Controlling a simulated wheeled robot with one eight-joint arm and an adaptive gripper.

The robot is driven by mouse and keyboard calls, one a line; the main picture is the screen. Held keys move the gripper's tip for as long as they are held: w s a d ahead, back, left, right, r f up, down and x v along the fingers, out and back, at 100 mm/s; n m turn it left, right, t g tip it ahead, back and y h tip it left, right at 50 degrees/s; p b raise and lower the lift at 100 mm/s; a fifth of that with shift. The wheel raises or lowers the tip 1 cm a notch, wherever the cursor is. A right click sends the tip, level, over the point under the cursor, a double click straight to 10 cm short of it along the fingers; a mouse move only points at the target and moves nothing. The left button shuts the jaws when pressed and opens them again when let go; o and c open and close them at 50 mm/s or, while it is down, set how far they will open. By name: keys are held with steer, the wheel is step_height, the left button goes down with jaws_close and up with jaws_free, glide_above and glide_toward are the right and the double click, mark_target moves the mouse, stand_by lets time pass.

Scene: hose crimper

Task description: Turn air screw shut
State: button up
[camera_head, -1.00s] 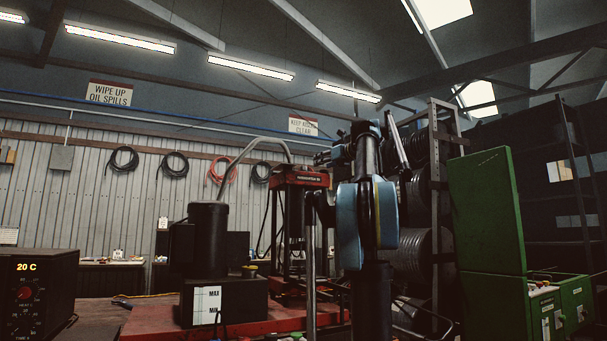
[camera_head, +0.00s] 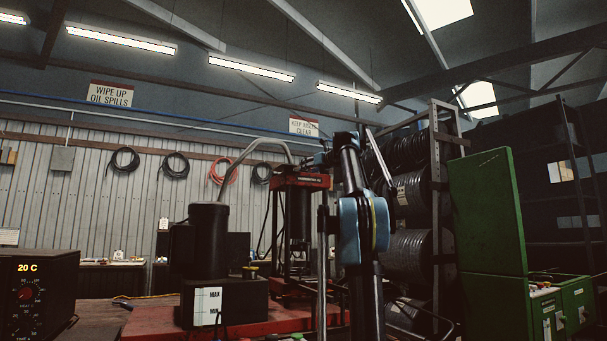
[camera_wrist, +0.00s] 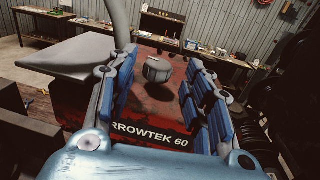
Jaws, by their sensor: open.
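The air screw (camera_wrist: 158,70) is a grey, rounded knob with a ridge across its top. It stands on the red top of the press head (camera_wrist: 172,112), which is marked ARROWTEK 60. My gripper (camera_wrist: 160,58) is open, with blue-padded fingers on either side of the knob in the wrist view. I see gaps on both sides; whether the fingertips reach down level with the knob I cannot tell. In the head view the red press head (camera_head: 300,181) is at the centre, my arm stands just right of it, and the knob cannot be made out.
A grey hose (camera_head: 255,146) arches from the dark pump cylinder (camera_head: 208,238) to the press. Hose reels (camera_head: 410,250) stand behind my arm, and a green cabinet (camera_head: 487,215) is at the right. Workbenches (camera_wrist: 65,22) line the far wall.

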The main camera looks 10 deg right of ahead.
steer(key=shift+x, duration=2.35)
steer(key=c, duration=1.1)
